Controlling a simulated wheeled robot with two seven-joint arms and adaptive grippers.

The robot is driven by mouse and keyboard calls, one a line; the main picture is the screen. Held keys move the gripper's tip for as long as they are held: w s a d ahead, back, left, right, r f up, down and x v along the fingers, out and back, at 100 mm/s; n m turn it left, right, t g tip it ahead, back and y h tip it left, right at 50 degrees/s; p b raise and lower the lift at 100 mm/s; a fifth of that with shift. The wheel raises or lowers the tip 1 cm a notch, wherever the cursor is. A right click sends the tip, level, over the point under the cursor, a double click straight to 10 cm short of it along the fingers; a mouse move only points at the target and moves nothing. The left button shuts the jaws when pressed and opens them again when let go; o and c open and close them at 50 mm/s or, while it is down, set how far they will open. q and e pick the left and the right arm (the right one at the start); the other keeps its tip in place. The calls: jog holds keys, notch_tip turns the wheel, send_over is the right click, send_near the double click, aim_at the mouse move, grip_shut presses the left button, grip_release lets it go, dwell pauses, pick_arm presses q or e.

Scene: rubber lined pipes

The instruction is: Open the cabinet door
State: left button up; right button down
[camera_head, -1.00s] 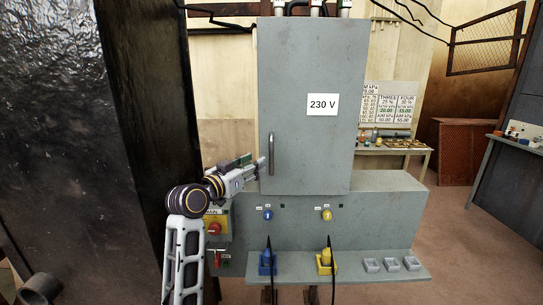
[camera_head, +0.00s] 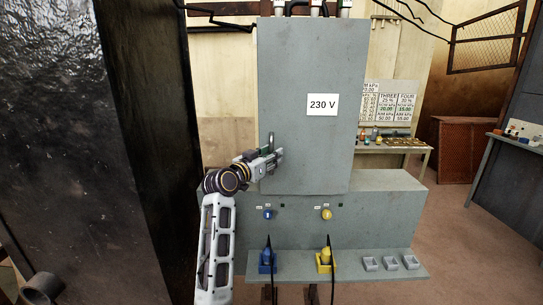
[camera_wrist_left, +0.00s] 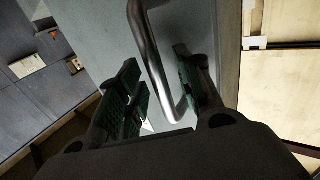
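The grey cabinet door (camera_head: 315,70) with a "230 V" label is shut in the head view. Its metal bar handle (camera_wrist_left: 146,50) shows in the left wrist view, running between the two green-padded fingers of my left gripper (camera_wrist_left: 160,95). The fingers are apart, with gaps to the handle. In the head view my left gripper (camera_head: 275,155) is at the lower left of the door and hides most of the handle. My right gripper is not in view.
Below the door, a grey console has a shelf (camera_head: 340,272) with a blue plug (camera_head: 267,258) and a yellow plug (camera_head: 325,258). A dark wall panel (camera_head: 110,130) stands close on the left. A workbench (camera_head: 395,147) is behind on the right.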

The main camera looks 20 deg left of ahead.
pick_arm(q)
jog(key=shift+w, duration=0.25)
grip_shut()
dwell(0.3)
